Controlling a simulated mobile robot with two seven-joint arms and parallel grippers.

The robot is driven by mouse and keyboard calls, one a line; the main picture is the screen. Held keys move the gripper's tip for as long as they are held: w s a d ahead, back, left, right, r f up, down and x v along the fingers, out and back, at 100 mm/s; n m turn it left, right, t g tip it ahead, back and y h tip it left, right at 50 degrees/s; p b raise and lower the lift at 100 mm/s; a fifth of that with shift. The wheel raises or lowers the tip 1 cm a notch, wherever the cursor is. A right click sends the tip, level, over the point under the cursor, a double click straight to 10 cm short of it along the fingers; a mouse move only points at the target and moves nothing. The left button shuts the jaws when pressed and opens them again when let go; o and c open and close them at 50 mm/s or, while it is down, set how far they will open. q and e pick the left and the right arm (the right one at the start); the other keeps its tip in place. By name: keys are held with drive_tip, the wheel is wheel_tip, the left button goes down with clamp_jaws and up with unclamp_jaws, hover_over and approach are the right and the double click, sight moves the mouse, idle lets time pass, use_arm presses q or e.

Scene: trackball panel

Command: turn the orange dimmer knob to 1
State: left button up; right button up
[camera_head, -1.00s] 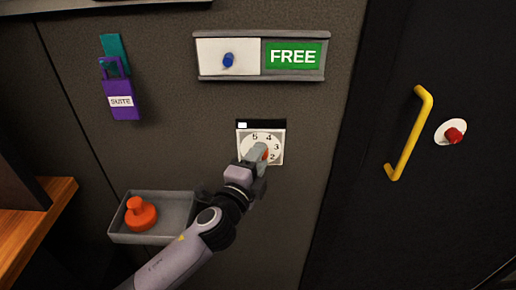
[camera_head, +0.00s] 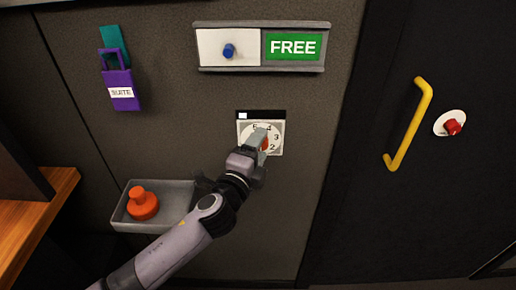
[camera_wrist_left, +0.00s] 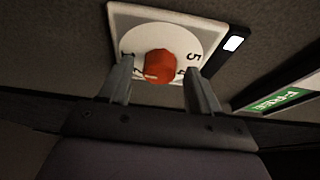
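The orange dimmer knob (camera_wrist_left: 160,66) sits at the centre of a round white dial (camera_head: 248,131) on a square plate on the wall. In the head view the digits 4, 3 and 2 show, and my gripper covers much of the knob. My left gripper (camera_head: 260,137) is at the dial. In the left wrist view its two fingers (camera_wrist_left: 160,68) stand apart on either side of the knob, with a gap on each side. A pale mark on the knob points to the lower left there; the digit near it is partly hidden. My right gripper is not in view.
Above the dial is a slider sign reading FREE (camera_head: 293,47) with a blue peg (camera_head: 229,51). A purple padlock (camera_head: 121,90) hangs at left. A grey tray (camera_head: 176,190) holds an orange-red object (camera_head: 141,204). A yellow handle (camera_head: 411,122) and red knob (camera_head: 452,127) are at right.

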use_arm(q)
drive_tip(key=v, duration=0.7)
idle(0.4)
idle(0.3)
drive_tip(key=s+a+f+n+g+y, duration=0.2)
drive_tip(key=s+a+f+n+g, duration=0.1)
drive_tip(key=s+a+f+n, duration=0.5)
drive_tip(key=s+a+f+n+g+y, duration=0.2)
drive_tip(key=s+a+f+n+g, duration=0.1)
drive_tip(key=s+a+f+n, duration=0.6)
drive_tip(key=s+f+n, duration=0.3)
drive_tip(key=f, duration=0.3)
drive_tip(key=shift+s+f+y, duration=0.2)
drive_tip(key=shift+f+y, duration=0.1)
